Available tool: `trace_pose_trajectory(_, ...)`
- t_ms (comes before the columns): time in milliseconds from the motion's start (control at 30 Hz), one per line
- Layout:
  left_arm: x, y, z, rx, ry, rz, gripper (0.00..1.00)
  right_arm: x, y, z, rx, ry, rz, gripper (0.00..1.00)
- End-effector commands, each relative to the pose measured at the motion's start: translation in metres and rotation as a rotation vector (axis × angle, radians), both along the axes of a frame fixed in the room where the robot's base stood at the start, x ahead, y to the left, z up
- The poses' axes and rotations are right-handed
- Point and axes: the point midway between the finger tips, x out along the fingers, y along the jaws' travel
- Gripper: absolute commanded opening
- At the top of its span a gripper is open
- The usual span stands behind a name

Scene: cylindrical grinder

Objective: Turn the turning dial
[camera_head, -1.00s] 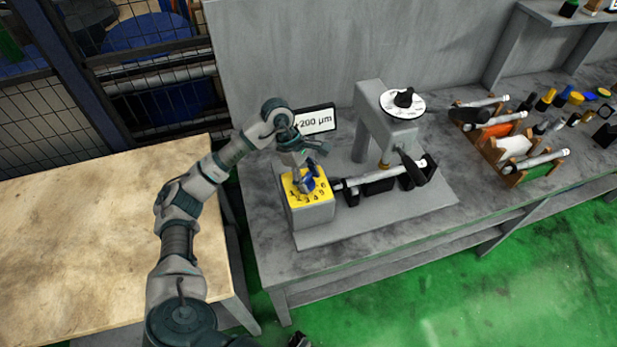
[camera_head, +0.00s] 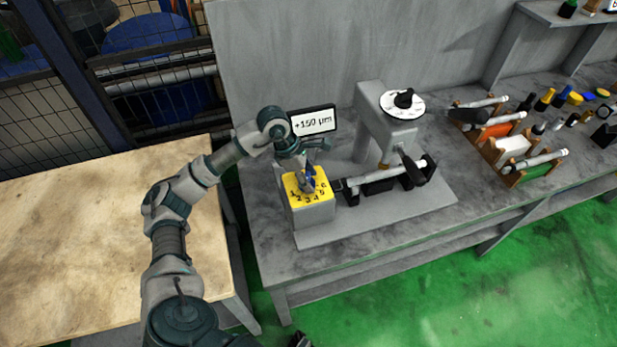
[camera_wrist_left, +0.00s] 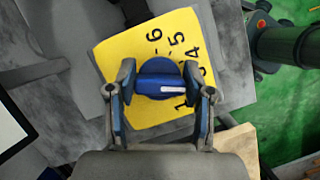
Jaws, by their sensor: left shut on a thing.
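The turning dial (camera_wrist_left: 160,80) is a blue knob with a white pointer mark, set on a yellow plate (camera_wrist_left: 112,55) with black numbers. In the head view the yellow plate (camera_head: 322,203) tops a grey block at the left end of the grinder. My left gripper (camera_wrist_left: 160,90) is shut on the dial, a finger on either side of it. In the head view the left gripper (camera_head: 307,178) is over the plate and hides much of the dial. The display (camera_head: 313,121) behind it reads +150 µm. My right gripper is not in view.
The grinder (camera_head: 385,120) with a white round scale (camera_head: 402,103) stands right of the dial block. Racks with cylinders (camera_head: 515,145) and loose small parts are farther right on the grey bench. A wooden table (camera_head: 90,250) is at the left, its top clear.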

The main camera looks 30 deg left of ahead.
Motion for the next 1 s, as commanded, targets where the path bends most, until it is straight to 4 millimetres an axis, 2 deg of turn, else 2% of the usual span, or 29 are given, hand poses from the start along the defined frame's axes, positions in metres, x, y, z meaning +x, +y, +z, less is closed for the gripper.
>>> trace_pose_trajectory(300, 0.0017, 0.0017, 0.0015, 0.002, -0.005, 0.129, 0.17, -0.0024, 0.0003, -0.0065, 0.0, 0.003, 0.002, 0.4)
trace_pose_trajectory(800, 0.0023, 0.002, 0.0018, 0.001, -0.007, 0.152, 0.17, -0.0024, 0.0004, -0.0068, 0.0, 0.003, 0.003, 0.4)
trace_pose_trajectory(833, 0.0023, 0.002, 0.0018, 0.001, -0.007, 0.152, 0.56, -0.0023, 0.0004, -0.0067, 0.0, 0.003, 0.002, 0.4)
trace_pose_trajectory(900, 0.0022, 0.0019, 0.0018, 0.001, -0.007, 0.152, 0.74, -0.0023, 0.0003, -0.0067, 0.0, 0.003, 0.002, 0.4)
trace_pose_trajectory(1000, 0.0016, 0.0014, 0.0014, 0.001, -0.005, 0.15, 0.75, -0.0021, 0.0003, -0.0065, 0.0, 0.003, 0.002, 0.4)
